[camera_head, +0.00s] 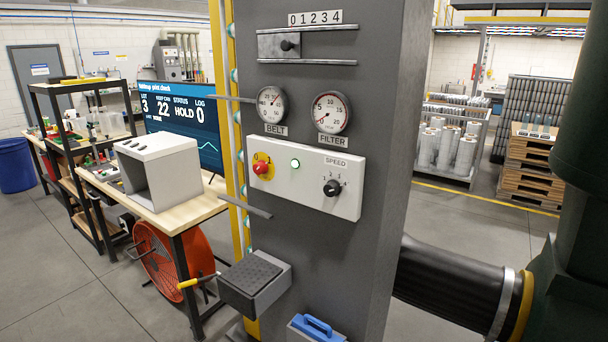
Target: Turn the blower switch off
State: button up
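No switch labelled as a blower switch can be made out. A grey column (385,110) carries a white control panel (315,203). On the panel are a red mushroom button (261,168) on a yellow base, a green-lit round button (295,163) and a black knob (332,188) under the label SPEED. Higher up is a plate with a dark knob (289,43) in a slot. A red-orange drum fan (165,262) stands under the workbench; I cannot tell whether it runs. My gripper is not in view.
A wooden-topped workbench (190,205) with a grey housing (165,170) stands left of the column. A grey box with a black pad (253,276) juts out low on the column. A black duct (450,285) joins a dark green body (585,240) at right. Floor is clear at lower left.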

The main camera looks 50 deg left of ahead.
aim_at(261, 167)
jog(key=u, duration=2)
